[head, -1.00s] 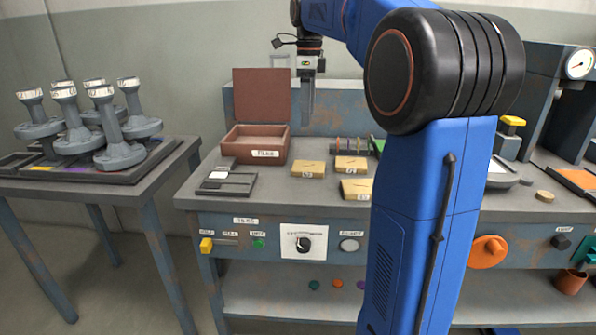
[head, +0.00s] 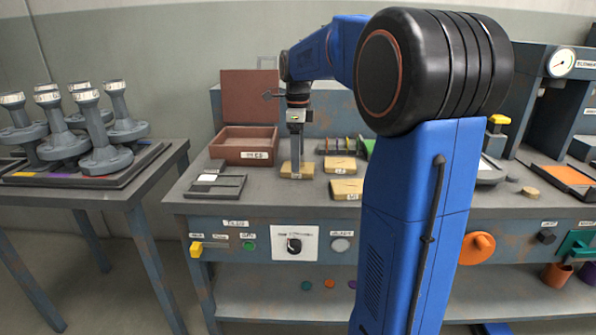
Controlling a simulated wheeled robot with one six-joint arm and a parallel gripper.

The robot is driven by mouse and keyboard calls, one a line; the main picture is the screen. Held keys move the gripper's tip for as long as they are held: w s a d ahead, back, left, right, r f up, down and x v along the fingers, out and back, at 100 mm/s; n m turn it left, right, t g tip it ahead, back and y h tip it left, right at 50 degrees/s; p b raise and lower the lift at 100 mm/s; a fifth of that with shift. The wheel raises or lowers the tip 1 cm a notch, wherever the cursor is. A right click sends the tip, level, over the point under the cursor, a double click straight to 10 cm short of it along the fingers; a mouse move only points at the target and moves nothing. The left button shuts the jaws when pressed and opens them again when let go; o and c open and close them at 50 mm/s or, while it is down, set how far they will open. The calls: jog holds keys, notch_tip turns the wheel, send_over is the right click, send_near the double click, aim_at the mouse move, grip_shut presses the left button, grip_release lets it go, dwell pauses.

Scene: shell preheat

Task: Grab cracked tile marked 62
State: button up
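Three tan tiles lie on the bench: a left tile (head: 286,171), a back right tile (head: 341,166) and a front right tile (head: 346,186). Each has a small white label, too small to read here, so I cannot tell which is marked 62. My gripper (head: 295,170) points straight down at the left tile. Its finger covers the middle of that tile. I see the fingers edge-on, so the gap between them and any contact with the tile are hidden.
An open brown box (head: 245,155) with its lid up stands behind and left of the tiles. A dark tray (head: 216,186) lies left of them. A rack of slats (head: 343,146) stands behind. My blue arm hides the bench to the right.

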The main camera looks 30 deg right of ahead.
jog(key=shift+f, duration=1.5)
jog(key=c, duration=1.4)
jog(key=shift+o, duration=0.2)
jog(key=shift+r, duration=0.1)
